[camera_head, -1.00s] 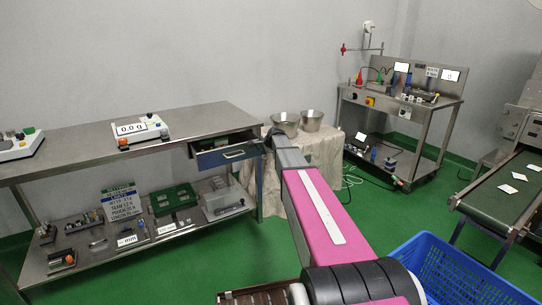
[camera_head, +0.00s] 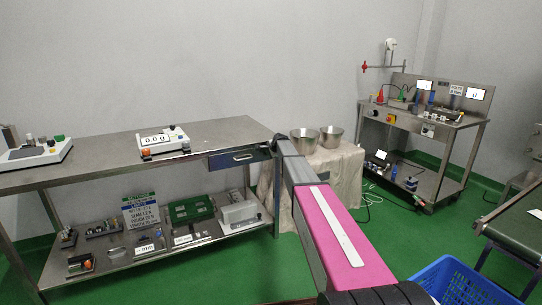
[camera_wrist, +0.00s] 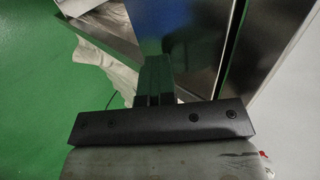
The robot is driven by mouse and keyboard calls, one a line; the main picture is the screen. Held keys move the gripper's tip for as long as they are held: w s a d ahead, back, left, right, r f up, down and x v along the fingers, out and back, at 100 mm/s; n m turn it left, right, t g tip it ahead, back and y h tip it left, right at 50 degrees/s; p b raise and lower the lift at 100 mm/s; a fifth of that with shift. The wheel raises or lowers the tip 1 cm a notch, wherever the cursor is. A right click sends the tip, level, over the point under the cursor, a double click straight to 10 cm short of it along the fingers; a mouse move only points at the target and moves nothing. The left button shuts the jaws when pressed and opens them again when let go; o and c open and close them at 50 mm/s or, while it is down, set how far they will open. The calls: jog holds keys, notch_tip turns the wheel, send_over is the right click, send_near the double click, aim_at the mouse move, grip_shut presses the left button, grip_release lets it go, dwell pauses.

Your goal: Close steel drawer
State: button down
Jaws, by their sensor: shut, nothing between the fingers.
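The steel drawer (camera_head: 240,158) sits under the right end of the steel table (camera_head: 225,132) in the head view. My gripper (camera_head: 277,139) is at the right end of the drawer front, mostly hidden by my arm. In the wrist view my gripper (camera_wrist: 154,80) has its dark fingers together with nothing between them. They point at a dark, shiny steel surface (camera_wrist: 200,45); I cannot tell whether they touch it.
A scale (camera_head: 165,142) stands on the table, with several devices on the shelf below. Two metal buckets (camera_head: 331,136) stand on a cloth-covered stand to the right. A steel cart (camera_head: 425,130) and a blue crate (camera_head: 455,282) are farther right. Green floor lies between.

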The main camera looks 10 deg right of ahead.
jog(key=shift+w+a, duration=0.15)
jog(key=shift+w, duration=0.3)
jog(key=s+d+r, duration=0.2)
jog(key=s+r, duration=0.1)
jog(key=s, duration=0.3)
jog(key=s+d+r, duration=0.2)
jog(key=s+r, duration=0.2)
jog(key=s, duration=0.2)
jog(key=s+a+f+n+g+h, duration=0.1)
jog(key=s+f+n+g, duration=0.2)
jog(key=s+f, duration=0.4)
jog(key=s+a+f+n+g+h, duration=0.1)
jog(key=s+f+n, duration=0.5)
jog(key=s, duration=1.9)
jog(key=s+a+f+n+g+h, duration=0.1)
jog(key=s+f+n+g, duration=0.4)
jog(key=s, duration=1.2)
notch_tip(320, 180, down, 3)
jog(key=shift+a+r, duration=0.2)
jog(key=shift+a, duration=0.6)
jog(key=shift+s, duration=0.1)
